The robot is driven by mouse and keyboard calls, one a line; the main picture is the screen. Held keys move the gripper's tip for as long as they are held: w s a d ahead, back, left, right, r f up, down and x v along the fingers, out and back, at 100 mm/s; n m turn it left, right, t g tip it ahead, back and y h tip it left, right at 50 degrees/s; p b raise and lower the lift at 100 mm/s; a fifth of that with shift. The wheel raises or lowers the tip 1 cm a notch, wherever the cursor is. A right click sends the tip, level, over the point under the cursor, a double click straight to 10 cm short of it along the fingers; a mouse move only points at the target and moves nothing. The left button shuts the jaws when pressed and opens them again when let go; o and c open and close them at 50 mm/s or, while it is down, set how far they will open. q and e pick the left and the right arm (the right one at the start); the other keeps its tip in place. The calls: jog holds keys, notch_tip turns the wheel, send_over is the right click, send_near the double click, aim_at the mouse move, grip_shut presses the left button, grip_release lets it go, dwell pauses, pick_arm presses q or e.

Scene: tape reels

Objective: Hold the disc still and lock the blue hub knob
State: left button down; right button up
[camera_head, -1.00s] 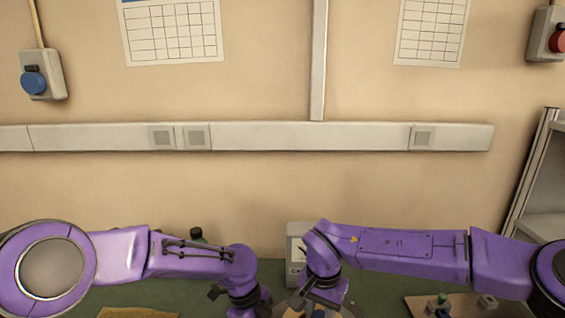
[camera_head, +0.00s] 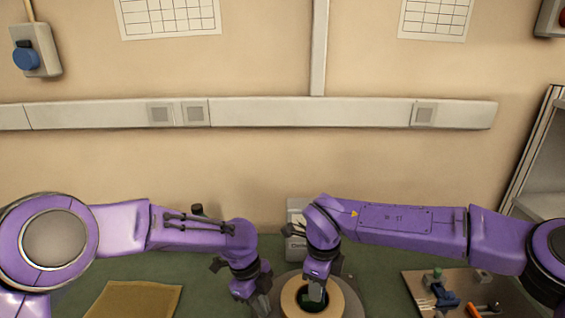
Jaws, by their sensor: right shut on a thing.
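The disc (camera_head: 349,301) is a grey round plate with a tan ring (camera_head: 291,300) on it, at the bottom centre of the head view and cut off by the lower edge. My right gripper (camera_head: 314,294) points down over the middle of the ring and is shut on the hub knob there. The gripper hides most of the knob, so its blue colour does not show. My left gripper (camera_head: 259,304) points down at the left rim of the disc. Its fingertips are at the picture's edge, and I cannot tell whether they touch the disc.
A brown mat (camera_head: 133,299) lies on the green table (camera_head: 213,296) at left. A board (camera_head: 414,284) with small blue, green and orange items lies at right. A grey box (camera_head: 296,247) stands behind the disc. A shelf (camera_head: 540,170) stands at far right.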

pick_arm(q)
jog(key=shift+s+a+f, duration=0.15)
jog(key=shift+f, duration=0.25)
pick_arm(e)
jog(key=m, duration=0.4)
jog(key=shift+s+d+f, duration=0.1)
jog(key=shift+s+f, duration=0.05)
jog(key=shift+f, duration=0.05)
jog(key=m, duration=0.8)
jog(key=shift+m, duration=0.4)
jog(key=m, duration=0.4)
jog(key=o, duration=0.6)
jog(key=shift+m, duration=0.5)
pick_arm(q)
jog(key=shift+s+r, duration=0.1)
jog(key=shift+s, duration=0.1)
pick_arm(e)
jog(key=shift+o, duration=0.6)
jog(key=shift+s+r, duration=0.1)
jog(key=shift+r, duration=0.05)
notch_tip(320, 180, up, 5)
jog(key=shift+r, duration=0.1)
